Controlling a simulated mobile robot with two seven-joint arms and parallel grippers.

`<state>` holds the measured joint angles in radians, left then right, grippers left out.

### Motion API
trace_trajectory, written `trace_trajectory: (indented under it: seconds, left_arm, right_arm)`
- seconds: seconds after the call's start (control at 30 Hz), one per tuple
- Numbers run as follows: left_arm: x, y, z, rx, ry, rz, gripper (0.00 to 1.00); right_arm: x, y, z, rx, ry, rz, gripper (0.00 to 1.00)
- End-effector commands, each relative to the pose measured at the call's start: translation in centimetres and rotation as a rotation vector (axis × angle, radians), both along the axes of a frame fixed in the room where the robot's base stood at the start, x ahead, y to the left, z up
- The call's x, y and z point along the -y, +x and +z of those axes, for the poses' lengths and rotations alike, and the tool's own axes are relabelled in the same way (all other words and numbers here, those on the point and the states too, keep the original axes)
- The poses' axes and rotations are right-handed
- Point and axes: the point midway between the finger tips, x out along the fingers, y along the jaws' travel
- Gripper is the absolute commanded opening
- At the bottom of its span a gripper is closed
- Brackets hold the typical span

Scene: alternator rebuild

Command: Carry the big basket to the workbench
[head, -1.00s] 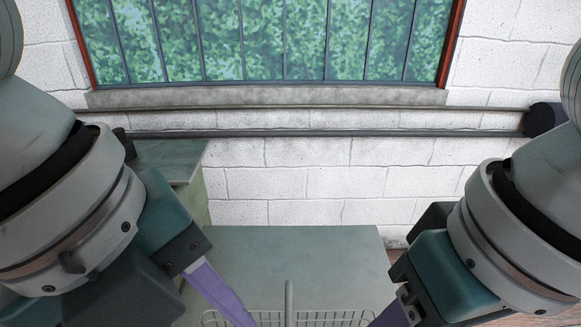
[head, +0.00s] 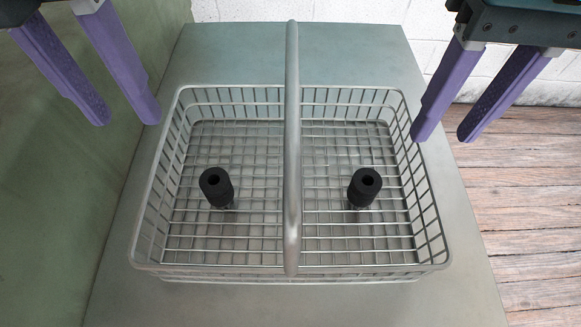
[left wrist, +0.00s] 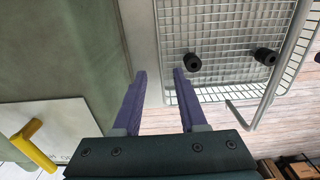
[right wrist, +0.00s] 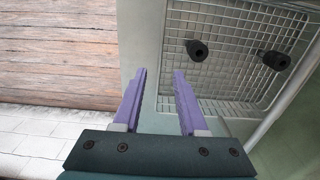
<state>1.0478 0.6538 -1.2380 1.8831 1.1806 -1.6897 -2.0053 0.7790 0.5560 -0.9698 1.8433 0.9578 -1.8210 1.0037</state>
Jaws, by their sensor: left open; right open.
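The big wire basket (head: 220,267) stands upright on a grey-green surface (head: 350,50). Its tall handle (head: 292,150) arches across the middle. Two black cylindrical parts, one left (head: 216,187) and one right (head: 364,186), stand inside on the mesh. My left gripper (head: 125,118) is open and empty, left of the basket's far left corner. My right gripper (head: 445,137) is open and empty, just right of the basket's right rim. The basket also shows beyond the fingers in the left wrist view (left wrist: 225,25) and right wrist view (right wrist: 235,30). I cannot tell which surface is the workbench.
A green wall-like side (head: 50,180) stands close at the left of the surface. Wooden floor (head: 530,200) lies open at the right, and a white brick wall (head: 350,12) is behind. A yellow handle (left wrist: 38,145) shows in the left wrist view.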

Motion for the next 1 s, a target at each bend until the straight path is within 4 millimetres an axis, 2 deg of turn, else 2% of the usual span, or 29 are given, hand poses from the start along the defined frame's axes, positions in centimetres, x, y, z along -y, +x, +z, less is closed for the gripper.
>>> trace_trajectory:
  seconds: [0.3, 0.5, 0.7, 0.97, 1.0]
  left_arm:
    - [0.0, -0.1, -5.4, -0.003, 0.001, 0.001, 0.42]
    - [0.0, -0.1, -8.0, -0.002, 0.000, 0.000, 0.42]
    - [0.0, 0.0, -9.1, 0.001, 0.000, 0.001, 0.42]
    - [0.0, 0.0, -9.1, 0.001, 0.000, 0.000, 0.42]
    - [0.0, 0.0, -9.1, 0.001, 0.000, 0.000, 0.37]
  right_arm:
    - [0.0, -0.1, -5.4, -0.003, -0.001, -0.001, 0.42]
    - [0.0, 0.0, -8.0, -0.001, -0.001, 0.000, 0.42]
    - [0.0, 0.0, -9.1, 0.000, 0.000, 0.001, 0.42]
    - [0.0, 0.0, -9.1, 0.001, 0.000, 0.001, 0.42]
    - [0.0, 0.0, -9.1, 0.001, 0.000, 0.001, 0.37]
